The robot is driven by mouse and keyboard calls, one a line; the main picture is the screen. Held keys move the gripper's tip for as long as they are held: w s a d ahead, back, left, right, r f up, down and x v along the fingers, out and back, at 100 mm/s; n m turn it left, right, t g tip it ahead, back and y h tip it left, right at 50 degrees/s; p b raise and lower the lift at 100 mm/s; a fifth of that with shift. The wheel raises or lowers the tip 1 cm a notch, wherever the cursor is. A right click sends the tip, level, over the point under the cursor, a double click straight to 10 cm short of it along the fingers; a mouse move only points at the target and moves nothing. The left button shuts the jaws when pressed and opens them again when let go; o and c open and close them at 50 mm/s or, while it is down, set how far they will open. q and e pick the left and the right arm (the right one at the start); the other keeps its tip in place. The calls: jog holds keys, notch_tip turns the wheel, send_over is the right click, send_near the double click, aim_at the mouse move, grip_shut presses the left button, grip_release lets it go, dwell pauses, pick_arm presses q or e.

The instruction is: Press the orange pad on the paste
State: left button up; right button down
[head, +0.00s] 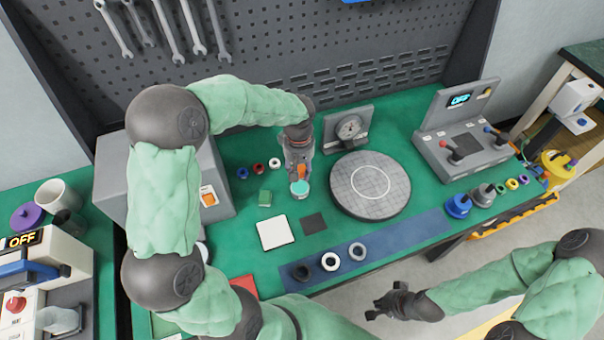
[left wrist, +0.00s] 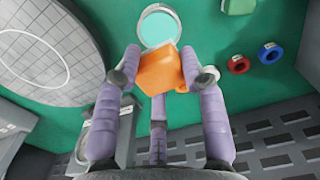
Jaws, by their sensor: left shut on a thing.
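My left gripper (head: 298,172) points down over the green table and is shut on an orange pad (left wrist: 158,72). In the left wrist view the pad sits tilted between the two fingertips (left wrist: 164,76). The paste (left wrist: 158,29) is a teal disc in a pale round dish, just beyond the pad, which overlaps the dish's near edge in that view. In the head view the paste (head: 299,188) lies right below the gripper. I cannot tell whether pad and paste touch. My right gripper (head: 383,301) is open and empty, off the table's front edge.
A round gridded plate (head: 395,200) lies right of the paste, with a dial gauge (head: 350,127) behind it. A green block (head: 264,198), white tile (head: 274,232) and dark square (head: 313,223) lie nearby. Small coloured rings (head: 258,167) are at the left. A blue strip (head: 400,238) runs along the front.

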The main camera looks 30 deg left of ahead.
aim_at(300, 187)
pick_arm(q)
jog(key=shift+f+b, duration=2)
jog(key=shift+f, duration=0.9)
jog(key=shift+d+f+b, duration=0.1)
jog(key=shift+f+b, duration=0.25)
jog(key=shift+f, duration=0.25)
jog(key=shift+r+p, duration=2.5)
jog(key=shift+r, duration=1.1)
jog(key=shift+f, duration=0.1)
